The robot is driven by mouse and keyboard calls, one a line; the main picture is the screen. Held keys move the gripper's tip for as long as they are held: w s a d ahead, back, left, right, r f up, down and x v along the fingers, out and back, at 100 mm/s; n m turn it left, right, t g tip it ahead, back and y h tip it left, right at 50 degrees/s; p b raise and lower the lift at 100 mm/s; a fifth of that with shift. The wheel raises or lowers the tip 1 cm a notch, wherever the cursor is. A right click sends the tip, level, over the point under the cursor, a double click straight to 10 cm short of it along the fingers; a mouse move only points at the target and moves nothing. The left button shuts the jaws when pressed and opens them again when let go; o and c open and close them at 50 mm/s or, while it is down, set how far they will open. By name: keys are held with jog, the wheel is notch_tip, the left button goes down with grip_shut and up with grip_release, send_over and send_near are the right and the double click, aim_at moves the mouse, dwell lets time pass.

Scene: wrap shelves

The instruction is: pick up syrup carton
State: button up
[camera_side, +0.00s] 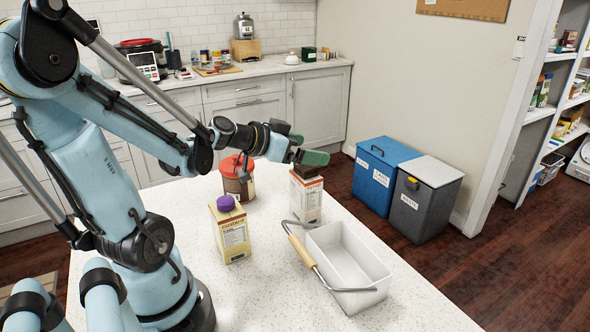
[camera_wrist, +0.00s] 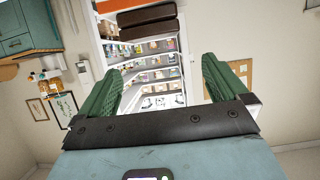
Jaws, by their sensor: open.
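A white and orange carton with a dark brown top (camera_side: 306,200) stands upright on the counter, behind the white basket; its label is too small to read. A yellow and cream carton with a purple cap (camera_side: 231,236) stands upright at its left, nearer the camera. I cannot read for sure which is the syrup carton. My gripper (camera_side: 304,149) is open, its green fingers level, just above the brown top.
A white basket (camera_side: 375,290) with a wooden handle stands right of the cartons. A red-lidded jar (camera_side: 237,178) stands behind the purple-capped carton. The counter's front right (camera_side: 420,318) is clear. Blue (camera_side: 383,170) and grey (camera_side: 424,205) bins stand on the floor beyond.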

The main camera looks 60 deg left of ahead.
aim_at(301, 166)
jog(key=shift+f, duration=2.3)
jog(key=shift+x, duration=1.55)
jog(key=shift+f, duration=0.1)
grip_shut()
